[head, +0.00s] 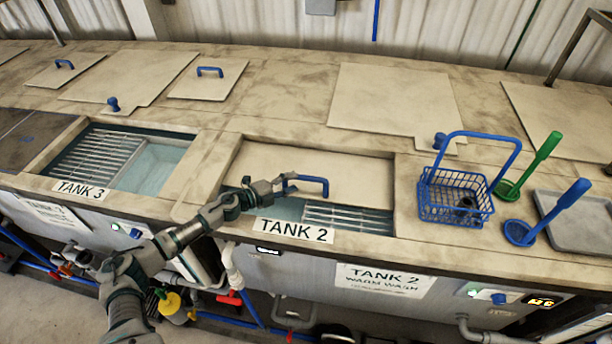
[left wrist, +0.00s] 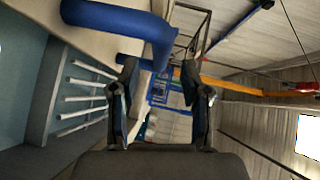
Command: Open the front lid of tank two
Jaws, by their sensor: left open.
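The tank two front lid (head: 345,168) is a beige panel with a blue bar handle (head: 312,181) near its front edge. Tank two is partly uncovered: a strip of water and a metal rack (head: 350,217) show in front of the lid, above the TANK 2 label (head: 293,230). My left gripper (head: 291,183) is open at the left end of the handle. In the left wrist view the handle (left wrist: 115,22) crosses the upper left, close to the left finger of the open gripper (left wrist: 160,75). I cannot tell whether they touch. My right gripper is not in view.
A blue wire basket (head: 456,197) stands right of tank two, with a green ladle (head: 530,165), a blue ladle (head: 545,215) and a grey tray (head: 580,222) beyond it. Tank three (head: 135,155) is open at left. A rear lid (head: 395,100) lies behind tank two.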

